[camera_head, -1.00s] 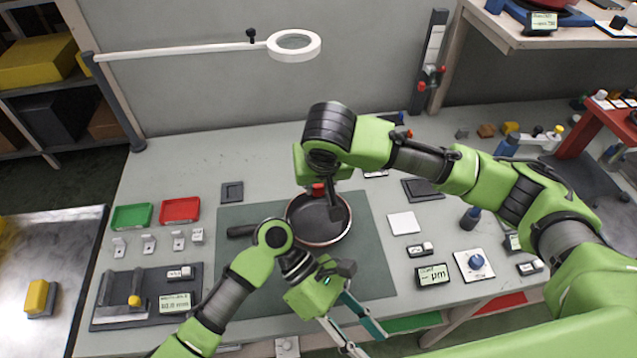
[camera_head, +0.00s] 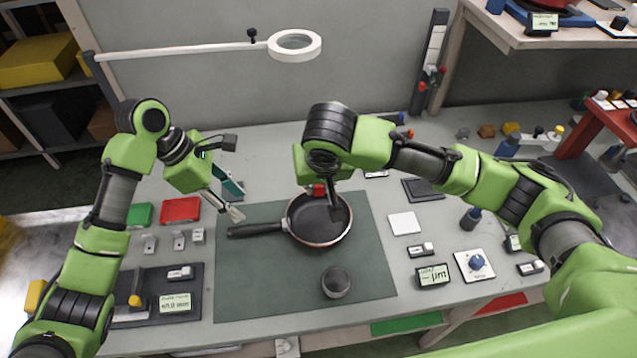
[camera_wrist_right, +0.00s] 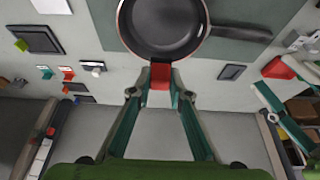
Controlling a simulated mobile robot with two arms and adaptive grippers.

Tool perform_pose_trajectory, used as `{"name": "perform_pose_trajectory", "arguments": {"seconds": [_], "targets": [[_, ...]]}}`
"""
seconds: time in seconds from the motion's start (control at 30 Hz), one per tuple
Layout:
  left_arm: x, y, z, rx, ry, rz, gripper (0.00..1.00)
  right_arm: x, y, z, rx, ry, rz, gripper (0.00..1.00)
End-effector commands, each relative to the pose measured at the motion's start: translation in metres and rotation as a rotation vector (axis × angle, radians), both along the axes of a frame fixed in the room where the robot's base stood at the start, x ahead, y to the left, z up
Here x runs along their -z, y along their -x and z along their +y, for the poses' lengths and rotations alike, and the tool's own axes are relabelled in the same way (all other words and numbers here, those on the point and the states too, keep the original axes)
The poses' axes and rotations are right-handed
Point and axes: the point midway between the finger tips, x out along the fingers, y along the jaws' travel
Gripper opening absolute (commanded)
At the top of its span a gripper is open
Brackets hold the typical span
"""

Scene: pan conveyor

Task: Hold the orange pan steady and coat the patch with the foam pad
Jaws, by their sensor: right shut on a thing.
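The pan (camera_head: 312,232) has a dark inside and a copper-orange rim. It lies on the dark green mat (camera_head: 240,290), its black handle (camera_head: 258,229) pointing left; it also shows in the right wrist view (camera_wrist_right: 165,25). My right gripper (camera_head: 322,190) is shut on a red block (camera_wrist_right: 160,76) at the pan's far rim. I cannot tell whether the block is part of the pan. My left gripper (camera_head: 236,200) is open and empty, above and left of the handle. A dark round cup-like piece (camera_head: 337,282) stands on the mat. I cannot identify the foam pad or make out the patch.
Green (camera_head: 140,214) and red (camera_head: 180,210) trays sit at the left. A white square (camera_head: 404,223), a gauge display (camera_head: 433,275) and a knob box (camera_head: 475,264) lie right of the mat. A ring lamp (camera_head: 294,46) hangs behind. The mat's front left is clear.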

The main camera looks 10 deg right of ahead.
Motion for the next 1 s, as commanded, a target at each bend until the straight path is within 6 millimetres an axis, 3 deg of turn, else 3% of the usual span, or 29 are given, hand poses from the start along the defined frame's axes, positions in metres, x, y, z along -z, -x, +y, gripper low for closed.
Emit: {"name": "perform_pose_trajectory", "arguments": {"seconds": [0.17, 0.7, 1.0], "targets": [[0.013, -0.001, -0.004, 0.001, -0.003, -0.002, 0.38, 0.0, 0.0, 0.0, 0.0, 0.0, -0.001, 0.0], [0.086, 0.0, -0.035, 0.002, -0.003, -0.001, 0.38, 0.0, 0.0, 0.0, 0.0, 0.0, -0.001, 0.0], [0.108, 0.0, -0.044, 0.001, -0.001, -0.002, 0.38, 0.0, 0.0, 0.0, 0.0, 0.0, -0.001, 0.0]]}}
